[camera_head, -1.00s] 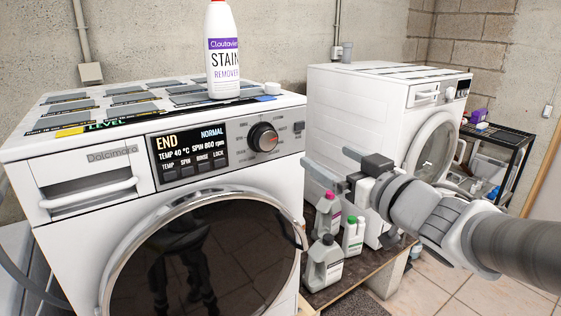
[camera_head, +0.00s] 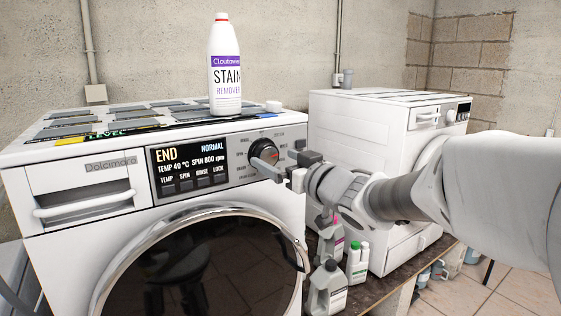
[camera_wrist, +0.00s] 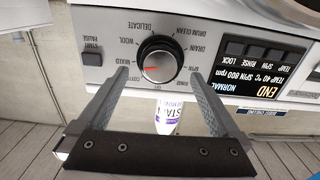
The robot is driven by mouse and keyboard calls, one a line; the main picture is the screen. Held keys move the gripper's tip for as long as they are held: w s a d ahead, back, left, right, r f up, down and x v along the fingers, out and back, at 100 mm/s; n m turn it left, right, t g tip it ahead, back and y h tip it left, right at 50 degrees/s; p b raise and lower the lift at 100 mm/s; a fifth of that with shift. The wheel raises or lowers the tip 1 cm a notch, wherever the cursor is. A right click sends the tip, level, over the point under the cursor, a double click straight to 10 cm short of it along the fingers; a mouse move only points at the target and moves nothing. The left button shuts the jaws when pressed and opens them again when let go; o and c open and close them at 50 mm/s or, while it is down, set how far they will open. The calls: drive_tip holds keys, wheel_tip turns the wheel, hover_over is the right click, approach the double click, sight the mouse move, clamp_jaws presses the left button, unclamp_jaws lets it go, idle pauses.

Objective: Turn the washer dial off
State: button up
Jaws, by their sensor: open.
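The washer dial (camera_head: 264,149) is a dark round knob with a silver rim, on the front panel of the left washer (camera_head: 60,200), right of its lit display (camera_head: 188,165). The display reads END. My gripper (camera_head: 280,161) is at the panel, partly covering the dial's lower right. In the upside-down wrist view, the dial (camera_wrist: 159,66) lies between the open fingertips (camera_wrist: 159,75), with a gap showing on each side. A red mark on the dial points left in that view, roughly toward the MIXED side. Whether a finger touches the panel cannot be told.
A stain remover bottle (camera_head: 225,75) stands on the left washer. A second washer (camera_head: 345,160) stands to the right behind my arm. Several detergent bottles, one grey (camera_head: 326,290), stand low between the machines. The left washer's round door (camera_head: 200,265) is closed below the panel.

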sight(269, 155)
drive_tip(key=shift+x, duration=1.5)
drive_tip(key=c, duration=1.3)
drive_tip(key=shift+c, duration=0.2)
